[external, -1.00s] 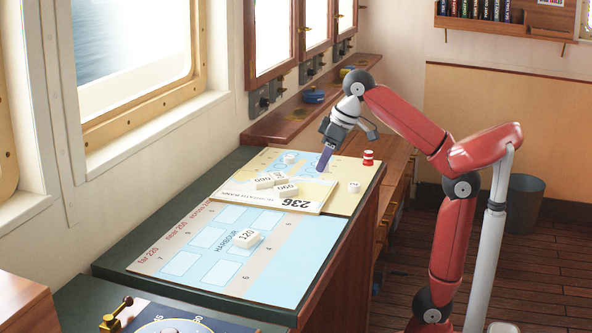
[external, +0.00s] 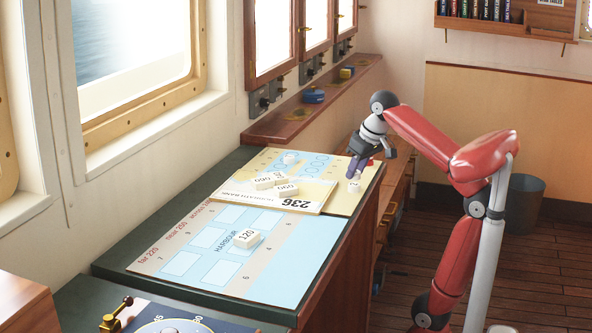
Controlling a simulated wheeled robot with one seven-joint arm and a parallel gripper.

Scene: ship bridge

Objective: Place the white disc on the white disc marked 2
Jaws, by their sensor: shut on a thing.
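A white disc marked 2 (external: 354,187) stands on the right part of the chart, close to the counter's edge. My gripper (external: 353,174) points down just above it. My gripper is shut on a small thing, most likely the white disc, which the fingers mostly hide. I cannot tell whether the held piece touches the marked disc. Another small white piece (external: 290,158) lies at the back of the chart.
A red piece (external: 371,162) shows partly behind my gripper. White number blocks (external: 270,181) lie on the yellow chart, and a 120 block (external: 247,238) lies on the harbour chart (external: 290,265). A wooden ledge (external: 300,125) runs along the wall.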

